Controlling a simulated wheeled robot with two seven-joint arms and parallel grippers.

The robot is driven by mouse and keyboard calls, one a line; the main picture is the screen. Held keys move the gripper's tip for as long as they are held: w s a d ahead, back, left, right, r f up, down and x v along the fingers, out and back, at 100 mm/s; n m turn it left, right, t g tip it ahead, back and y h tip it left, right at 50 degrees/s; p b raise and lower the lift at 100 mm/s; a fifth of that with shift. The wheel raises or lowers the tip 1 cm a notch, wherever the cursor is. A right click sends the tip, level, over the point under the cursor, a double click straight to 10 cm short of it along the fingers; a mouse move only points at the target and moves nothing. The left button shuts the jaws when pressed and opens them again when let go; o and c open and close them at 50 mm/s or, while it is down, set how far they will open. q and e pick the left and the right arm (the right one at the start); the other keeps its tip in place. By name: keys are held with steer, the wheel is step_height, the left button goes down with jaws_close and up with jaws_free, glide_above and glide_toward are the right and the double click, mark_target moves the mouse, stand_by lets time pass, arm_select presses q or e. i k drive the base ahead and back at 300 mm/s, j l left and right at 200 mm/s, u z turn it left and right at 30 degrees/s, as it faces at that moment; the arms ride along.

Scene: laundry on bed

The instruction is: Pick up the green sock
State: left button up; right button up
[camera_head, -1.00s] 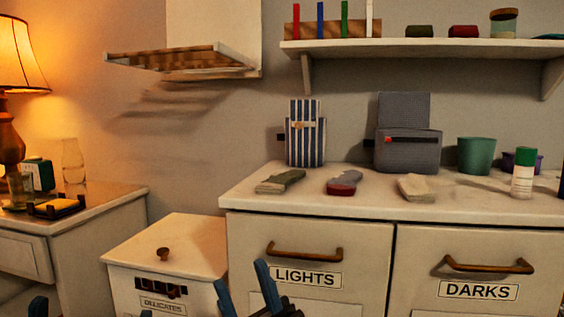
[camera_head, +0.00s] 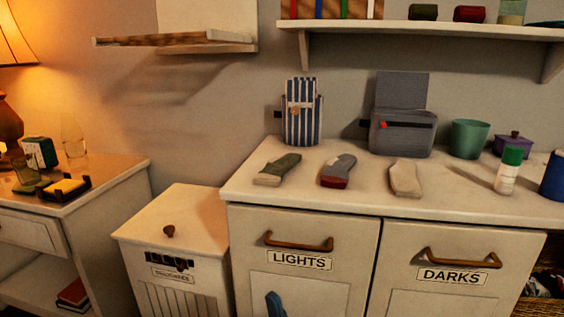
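The green sock (camera_head: 278,169) lies flat on the white countertop, left of the other socks, in front of the blue-and-white striped bag. A grey sock with a dark red end (camera_head: 338,171) lies to its right, and a cream sock (camera_head: 405,179) lies further right. A single blue fingertip, apparently of my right gripper (camera_head: 275,304), shows at the bottom edge before the LIGHTS cabinet, well below and apart from the green sock. Its other finger is hidden or out of frame, so its opening cannot be seen. My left gripper is out of view.
Behind the socks stand the striped bag (camera_head: 302,114) and a grey box bag (camera_head: 402,129). A green cup (camera_head: 469,138) and a white bottle with green cap (camera_head: 508,171) stand at right. The counter's front strip is clear. A wall shelf (camera_head: 430,30) hangs above.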

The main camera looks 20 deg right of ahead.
mark_target(273, 174)
steer(key=k+l+z, duration=0.1)
steer(key=l, duration=0.35)
steer(key=k+l+z, duration=0.1)
steer(key=l, duration=0.35)
steer(key=k+l+z, duration=0.15)
steer(key=l, duration=0.35)
